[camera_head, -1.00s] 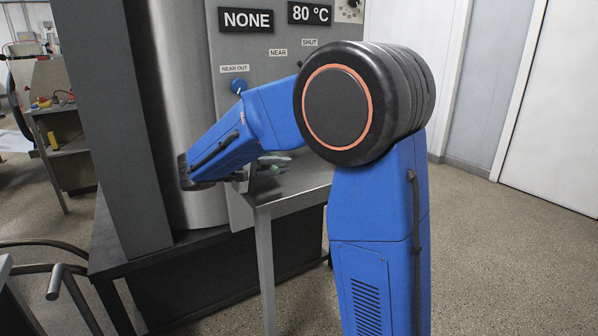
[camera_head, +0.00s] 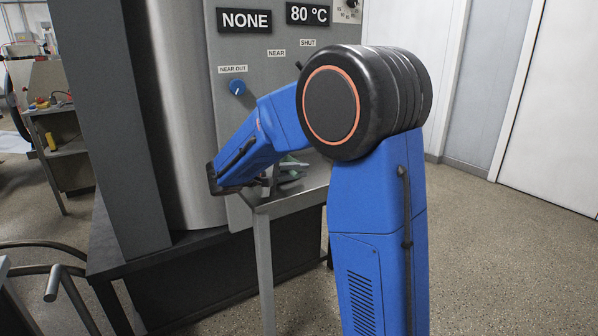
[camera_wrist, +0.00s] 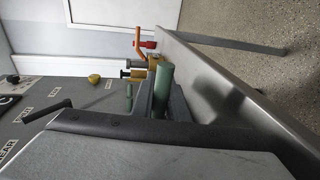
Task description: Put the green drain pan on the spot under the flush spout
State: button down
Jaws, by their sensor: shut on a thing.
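The green drain pan (camera_wrist: 163,88) shows in the wrist view as a green piece between the dark fingers of my gripper (camera_wrist: 163,104). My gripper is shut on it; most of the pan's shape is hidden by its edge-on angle. In the head view, green parts (camera_head: 291,168) show beside my gripper (camera_head: 270,182), over the steel side table, partly behind my blue arm. I cannot tell whether the pan touches the table. I cannot make out the flush spout or the spot under it for certain.
The steel side table (camera_head: 305,183) stands against a grey panel (camera_head: 240,65) with a blue knob (camera_head: 237,87). A large metal roller (camera_head: 187,110) is at its left. In the wrist view, red and orange handles (camera_wrist: 141,43) and a yellow knob (camera_wrist: 94,79) lie beyond my gripper.

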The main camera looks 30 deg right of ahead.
jog(key=c, duration=1.7)
grip_release()
jog(key=shift+f, duration=0.1)
jog(key=shift+c, duration=0.2)
